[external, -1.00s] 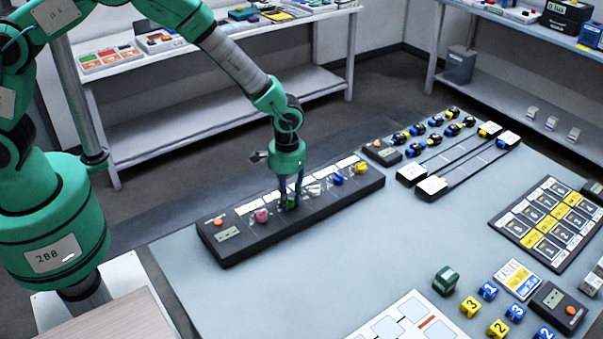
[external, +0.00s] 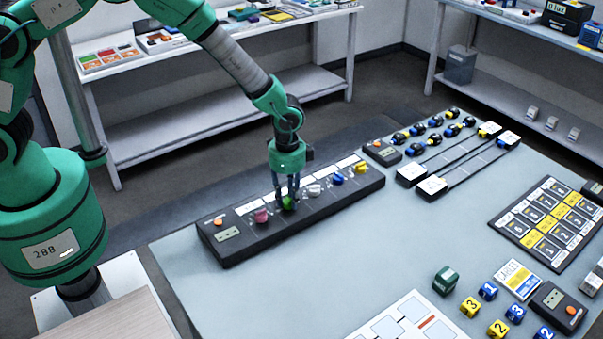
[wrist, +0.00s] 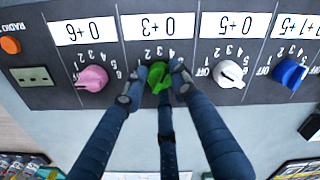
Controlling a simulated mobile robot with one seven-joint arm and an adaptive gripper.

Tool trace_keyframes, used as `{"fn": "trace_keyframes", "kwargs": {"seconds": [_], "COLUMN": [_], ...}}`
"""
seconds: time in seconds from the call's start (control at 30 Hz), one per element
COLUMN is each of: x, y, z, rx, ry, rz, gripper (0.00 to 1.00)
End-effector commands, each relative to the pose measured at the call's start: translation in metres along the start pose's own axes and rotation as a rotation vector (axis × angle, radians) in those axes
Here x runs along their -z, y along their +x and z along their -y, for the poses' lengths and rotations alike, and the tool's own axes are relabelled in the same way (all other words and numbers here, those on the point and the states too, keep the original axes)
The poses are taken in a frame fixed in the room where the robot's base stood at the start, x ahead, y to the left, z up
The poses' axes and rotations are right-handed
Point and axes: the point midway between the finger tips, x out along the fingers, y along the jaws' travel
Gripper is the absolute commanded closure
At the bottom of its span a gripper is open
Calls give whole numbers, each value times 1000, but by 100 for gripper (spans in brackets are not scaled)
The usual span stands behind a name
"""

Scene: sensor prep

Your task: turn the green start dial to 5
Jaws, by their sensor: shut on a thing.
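The green start dial (external: 288,203) sits on the black dial panel (external: 228,251), between the pink and the white dial. In the wrist view the green dial (wrist: 158,76) is under a card that reads 0+3 upside down. My gripper (external: 288,197) points down at it, and in the wrist view the fingers of my gripper (wrist: 155,83) are closed on its sides. Numbers 1 to 4 show above the dial; the other marks around it are hidden by my fingers. I cannot tell exactly which number the dial points to.
The pink dial (wrist: 90,78) and white dial (wrist: 228,74) stand close on either side of my fingers. Beyond are a blue dial (wrist: 290,71) and a yellow dial (external: 361,167). The panel has an orange button (wrist: 10,45) and a small display (wrist: 31,76).

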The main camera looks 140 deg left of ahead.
Motion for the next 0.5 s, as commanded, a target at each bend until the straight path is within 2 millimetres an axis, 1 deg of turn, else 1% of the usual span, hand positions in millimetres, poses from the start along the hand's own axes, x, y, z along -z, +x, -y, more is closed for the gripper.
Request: {"fn": "trace_keyframes", "kwargs": {"seconds": [0.3,0.5], "x": [0,0], "y": [-1,0], "z": [0,0], "rx": [1,1], "ry": [292,442], "rz": [-1,-1], "gripper": [99,99]}}
